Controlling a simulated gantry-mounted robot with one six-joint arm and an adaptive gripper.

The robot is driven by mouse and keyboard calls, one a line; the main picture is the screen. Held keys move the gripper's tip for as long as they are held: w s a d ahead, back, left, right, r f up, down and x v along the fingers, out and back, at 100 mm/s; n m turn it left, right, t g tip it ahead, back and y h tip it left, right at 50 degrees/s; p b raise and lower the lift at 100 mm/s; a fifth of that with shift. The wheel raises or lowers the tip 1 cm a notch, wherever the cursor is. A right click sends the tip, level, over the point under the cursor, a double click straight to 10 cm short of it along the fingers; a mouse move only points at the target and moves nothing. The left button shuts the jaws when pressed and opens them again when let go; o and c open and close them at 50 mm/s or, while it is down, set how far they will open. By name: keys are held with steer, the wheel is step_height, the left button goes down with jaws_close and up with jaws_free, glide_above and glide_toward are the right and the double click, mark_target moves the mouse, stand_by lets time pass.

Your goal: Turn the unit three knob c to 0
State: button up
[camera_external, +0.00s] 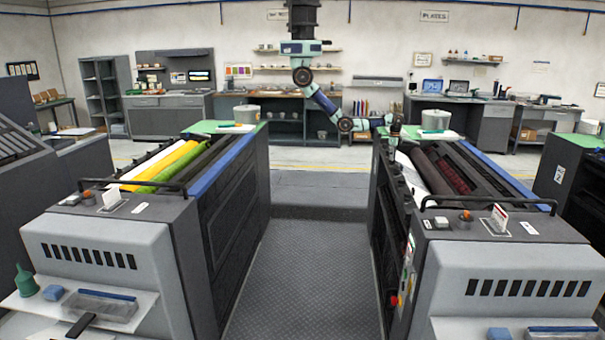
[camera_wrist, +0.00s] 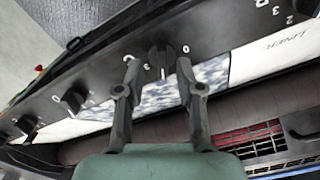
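In the wrist view, a black knob (camera_wrist: 159,58) on a dark panel strip sits between the two fingers of my gripper (camera_wrist: 158,65). The fingers are spread, one on each side, with visible gaps to the knob. A "0" is printed to the knob's right and a "3" to its left. A pale mark on the knob points toward the bottom of the picture. The knob's letter is not clearly legible. In the external view, my gripper (camera_external: 393,130) is at the far left edge of the right-hand ink unit (camera_external: 500,262); the knob is too small to make out there.
More black knobs (camera_wrist: 73,101) sit along the same strip to the left. A dark roller (camera_wrist: 240,90) and red grating (camera_wrist: 250,140) lie beside the strip. Another ink unit (camera_external: 110,245) stands on the left, with a clear floor aisle (camera_external: 305,265) between the units.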

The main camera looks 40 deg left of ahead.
steer(key=shift+f, duration=0.8)
steer(key=shift+w, duration=0.1)
steer(key=shift+c, duration=0.3)
jaws_close()
